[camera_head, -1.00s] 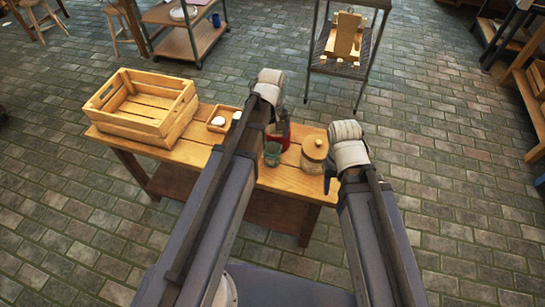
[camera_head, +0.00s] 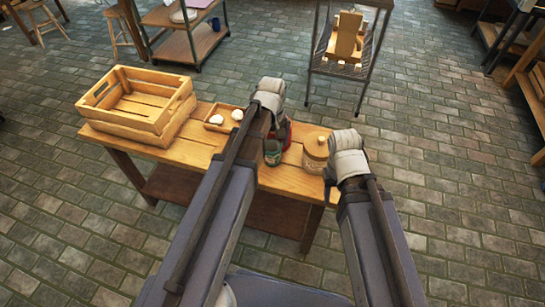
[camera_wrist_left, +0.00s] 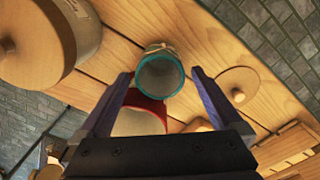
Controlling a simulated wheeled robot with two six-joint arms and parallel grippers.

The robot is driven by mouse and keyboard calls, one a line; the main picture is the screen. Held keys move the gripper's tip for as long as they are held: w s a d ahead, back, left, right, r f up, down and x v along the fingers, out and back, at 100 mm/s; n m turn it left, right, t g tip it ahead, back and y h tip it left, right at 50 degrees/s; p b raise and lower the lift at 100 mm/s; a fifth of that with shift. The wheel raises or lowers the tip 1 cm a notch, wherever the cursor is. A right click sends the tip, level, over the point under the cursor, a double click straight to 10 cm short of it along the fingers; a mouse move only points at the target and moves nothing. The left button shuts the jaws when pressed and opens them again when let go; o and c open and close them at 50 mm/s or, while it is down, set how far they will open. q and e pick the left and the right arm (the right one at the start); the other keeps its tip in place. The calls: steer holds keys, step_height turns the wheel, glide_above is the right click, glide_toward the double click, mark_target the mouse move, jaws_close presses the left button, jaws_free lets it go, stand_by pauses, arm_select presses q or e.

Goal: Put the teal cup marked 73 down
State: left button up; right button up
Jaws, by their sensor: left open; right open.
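The teal cup (camera_head: 272,153) stands on the wooden table, close beside my left arm in the head view. In the left wrist view the teal cup (camera_wrist_left: 160,75) shows its round mouth and teal rim, between the two spread fingers with a gap on each side. No number is readable. My left gripper (camera_wrist_left: 160,82) is open; in the head view its fingers are mostly hidden by my arm. My right gripper (camera_head: 329,178) is at the table's front right, beside the lidded jar (camera_head: 315,157); its fingers are barely visible.
A slatted crate (camera_head: 140,105) fills the table's left end, with a small tray (camera_head: 212,127) holding white pieces next to it. A red object (camera_wrist_left: 140,119) is close to the cup, and a round wooden lid (camera_wrist_left: 225,86) lies nearby. The front left tabletop is bare.

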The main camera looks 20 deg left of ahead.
arm_select(q)
steer(key=shift+c, duration=0.2)
jaws_close()
stand_by(0.5)
